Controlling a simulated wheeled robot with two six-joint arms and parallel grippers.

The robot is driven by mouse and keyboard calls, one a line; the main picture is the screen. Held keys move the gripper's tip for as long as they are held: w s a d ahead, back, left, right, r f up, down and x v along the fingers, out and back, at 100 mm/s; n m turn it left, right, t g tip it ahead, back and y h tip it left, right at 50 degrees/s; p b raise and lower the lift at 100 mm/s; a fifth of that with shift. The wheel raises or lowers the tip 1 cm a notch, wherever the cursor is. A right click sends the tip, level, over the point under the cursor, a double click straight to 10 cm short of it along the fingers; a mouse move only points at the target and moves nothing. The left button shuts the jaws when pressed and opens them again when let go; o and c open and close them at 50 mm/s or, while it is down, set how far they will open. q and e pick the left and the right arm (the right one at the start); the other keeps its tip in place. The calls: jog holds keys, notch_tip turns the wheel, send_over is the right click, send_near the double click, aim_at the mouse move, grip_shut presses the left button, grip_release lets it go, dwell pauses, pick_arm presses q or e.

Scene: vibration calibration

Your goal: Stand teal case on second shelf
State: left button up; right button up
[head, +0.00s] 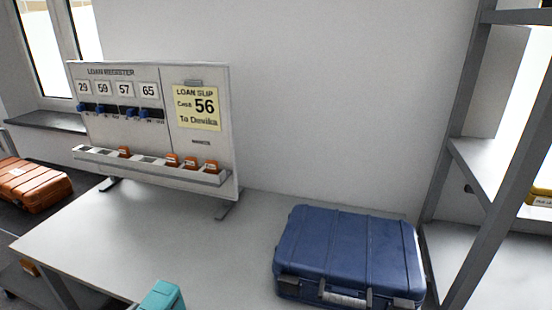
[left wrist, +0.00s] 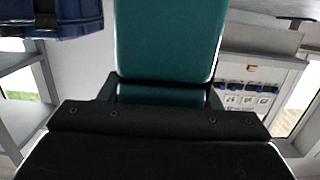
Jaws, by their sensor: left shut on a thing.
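The teal case (head: 163,297) shows only as a corner at the bottom edge of the head view; the rest is out of frame. In the left wrist view the teal case (left wrist: 170,40) fills the top middle, between the fingers of my left gripper (left wrist: 163,93), which is shut on it. The shelf unit stands at the right of the head view, with a grey post and a middle board (head: 478,160) above a lower board (head: 490,265). I cannot tell which board counts as second. My right gripper is in neither view.
A blue case (head: 350,250) lies on the white table (head: 110,240), close to the shelf unit. A loan register board (head: 150,125) stands at the table's back. An orange case (head: 32,185) lies at the far left. A yellow object (head: 541,197) shows at the right edge.

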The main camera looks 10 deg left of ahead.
aim_at(157, 307)
pick_arm(q)
jog(key=w, duration=0.1)
jog(key=w+d, duration=0.1)
jog(key=w, duration=0.1)
jog(key=shift+d+r, duration=0.1)
jog(key=shift+r, duration=0.1)
jog(key=shift+w+d+r, duration=0.1)
jog(key=shift+w+d, duration=0.05)
jog(key=shift+d, duration=0.1)
jog(key=w+d+r+m+g+h, duration=0.1)
jog(key=d+r+m+h, duration=0.1)
jog(key=d, duration=0.4)
jog(key=w+d+r+m+g+h, duration=0.1)
jog(key=w+d+r+m+h, duration=0.1)
jog(key=d, duration=0.4)
notch_tip(157, 307, up, 2)
jog(key=m+h, duration=0.1)
jog(key=h, duration=0.1)
jog(key=shift+d+h, duration=0.3)
jog(key=shift+h, duration=0.1)
